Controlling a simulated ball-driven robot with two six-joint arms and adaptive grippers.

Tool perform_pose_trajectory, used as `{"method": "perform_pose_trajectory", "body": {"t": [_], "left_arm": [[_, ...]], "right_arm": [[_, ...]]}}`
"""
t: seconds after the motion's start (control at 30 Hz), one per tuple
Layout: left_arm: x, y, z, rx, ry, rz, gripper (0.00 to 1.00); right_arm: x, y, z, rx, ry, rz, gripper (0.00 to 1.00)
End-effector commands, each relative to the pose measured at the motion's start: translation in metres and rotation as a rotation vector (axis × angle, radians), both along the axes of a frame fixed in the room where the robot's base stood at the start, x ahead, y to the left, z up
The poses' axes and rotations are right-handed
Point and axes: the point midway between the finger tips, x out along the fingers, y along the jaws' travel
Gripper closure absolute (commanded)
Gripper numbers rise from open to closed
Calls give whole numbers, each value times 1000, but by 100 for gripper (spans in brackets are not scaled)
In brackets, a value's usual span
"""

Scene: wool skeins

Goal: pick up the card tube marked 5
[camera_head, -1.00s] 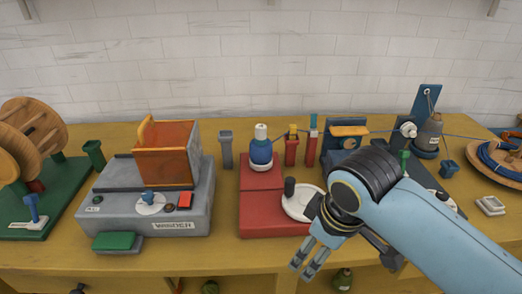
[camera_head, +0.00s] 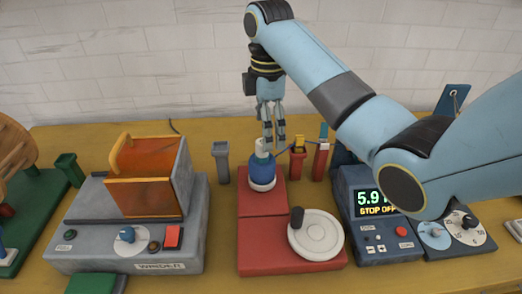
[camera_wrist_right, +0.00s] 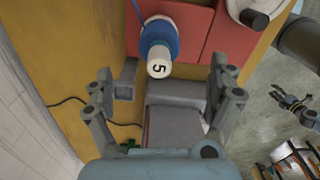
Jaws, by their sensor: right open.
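The card tube marked 5 stands upright in the head view (camera_head: 262,147), its pale top above blue wool (camera_head: 262,170) wound around it. It stands on the back part of a red base (camera_head: 262,202). In the right wrist view the tube's pale end shows a black 5 (camera_wrist_right: 158,70). My right gripper (camera_head: 268,138) points down over the tube, fingers apart. In the right wrist view the tube lies a little above the space between the open fingers (camera_wrist_right: 165,95), and nothing is held. A small grey gripper, seemingly my left (camera_wrist_right: 292,104), shows at that view's right; its jaw state is unclear.
A grey winder (camera_head: 125,222) with an orange holder (camera_head: 150,180) stands left. A grey post (camera_head: 221,162) and two red posts (camera_head: 298,163) (camera_head: 321,160) flank the tube closely. A white crank wheel (camera_head: 316,234) is in front, a blue display box (camera_head: 372,205) right.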

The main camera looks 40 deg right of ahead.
Motion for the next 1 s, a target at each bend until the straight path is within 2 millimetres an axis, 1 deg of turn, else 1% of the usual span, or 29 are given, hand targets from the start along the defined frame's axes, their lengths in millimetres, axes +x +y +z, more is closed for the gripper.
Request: {"method": "perform_pose_trajectory", "body": {"t": [0.07,0.13,0.3,0.43,0.57,0.7,0.8,0.9,1.0], "left_arm": [[2,1,0,1,-1,-1,60],[-3,4,0,5,6,-1,60],[-30,12,-2,15,43,-3,60],[-39,13,-3,16,57,-2,60],[-36,13,-1,15,53,-3,60],[-24,11,2,12,34,-3,60],[-14,8,1,10,19,-3,60],[-12,7,1,9,16,-3,60],[-14,7,1,8,19,-2,60]], "right_arm": [[2,0,0,3,6,13,10],[3,0,-7,5,10,18,10],[3,1,-36,4,8,17,10],[2,1,-51,3,7,16,10],[2,3,-61,4,8,16,10],[1,9,-82,5,9,17,10],[1,9,-97,3,7,16,10],[1,9,-105,3,5,17,10],[1,9,-106,3,4,17,10]]}}
